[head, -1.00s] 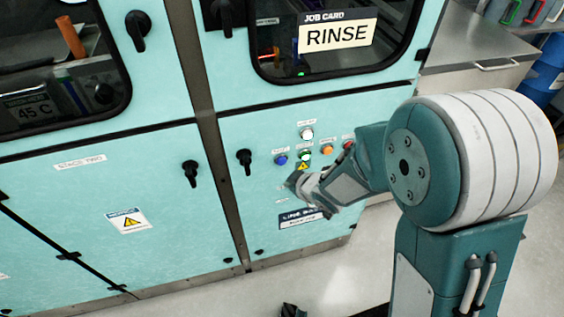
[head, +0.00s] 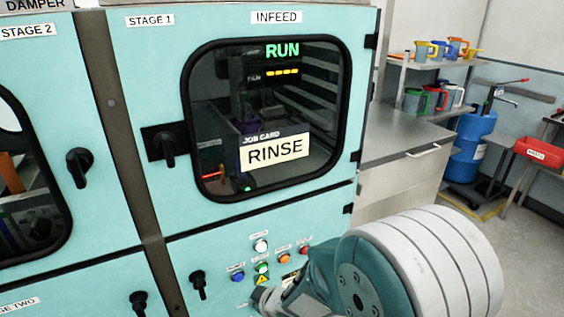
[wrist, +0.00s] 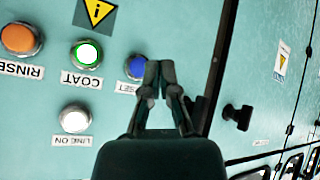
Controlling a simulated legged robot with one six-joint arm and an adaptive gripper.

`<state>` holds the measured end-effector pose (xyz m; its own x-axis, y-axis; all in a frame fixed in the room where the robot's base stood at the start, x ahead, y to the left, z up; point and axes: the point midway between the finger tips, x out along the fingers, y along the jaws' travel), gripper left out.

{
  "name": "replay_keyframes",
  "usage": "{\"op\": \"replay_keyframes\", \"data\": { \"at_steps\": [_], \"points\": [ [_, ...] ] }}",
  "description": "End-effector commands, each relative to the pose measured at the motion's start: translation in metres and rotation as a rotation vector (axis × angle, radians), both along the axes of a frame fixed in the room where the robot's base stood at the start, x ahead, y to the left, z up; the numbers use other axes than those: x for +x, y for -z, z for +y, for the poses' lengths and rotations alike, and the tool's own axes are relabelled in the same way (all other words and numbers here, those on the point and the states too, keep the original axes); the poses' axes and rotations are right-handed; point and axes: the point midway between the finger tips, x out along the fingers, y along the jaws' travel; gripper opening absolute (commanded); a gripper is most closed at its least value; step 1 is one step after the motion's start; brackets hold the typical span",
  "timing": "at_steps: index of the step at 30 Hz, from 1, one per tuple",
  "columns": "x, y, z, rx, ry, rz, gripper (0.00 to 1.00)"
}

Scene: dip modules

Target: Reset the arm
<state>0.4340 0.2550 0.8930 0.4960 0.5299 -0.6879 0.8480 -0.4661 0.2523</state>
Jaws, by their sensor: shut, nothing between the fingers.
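My arm reaches in from the lower right of the head view to the front of a pale teal cabinet. My gripper (head: 262,300) is low on the panel, just below the buttons. In the wrist view my gripper (wrist: 160,66) is shut and empty, its fingertips beside the blue button (wrist: 136,67), partly hiding its label. I cannot tell whether they touch the panel. The wrist view is upside down and also shows a lit green-ringed COAT button (wrist: 89,53), an orange RINSE button (wrist: 21,40) and a white LINE ON button (wrist: 75,117).
A job card (head: 275,151) reading RINSE is on the STAGE 1 window, where a green RUN display (head: 282,50) shows. Black handles (head: 198,284) stick out from the doors. A steel bench (head: 405,140), blue drum (head: 472,145) and red bin (head: 538,147) stand at the right.

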Motion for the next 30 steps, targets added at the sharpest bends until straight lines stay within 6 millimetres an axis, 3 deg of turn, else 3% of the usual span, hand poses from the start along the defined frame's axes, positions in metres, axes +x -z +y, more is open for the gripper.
{"op": "replay_keyframes", "data": {
  "at_steps": [7,14,21,25,30],
  "points": [
    [0.017,-0.072,-0.082,-0.067,0.297,-0.013,0.00],
    [-0.007,-0.131,-0.159,-0.090,0.588,0.045,0.00],
    [-0.064,-0.176,-0.220,-0.056,0.846,0.158,0.00],
    [-0.104,-0.194,-0.240,-0.016,0.957,0.233,0.00],
    [-0.154,-0.208,-0.252,0.042,1.055,0.332,0.00]
  ]
}}
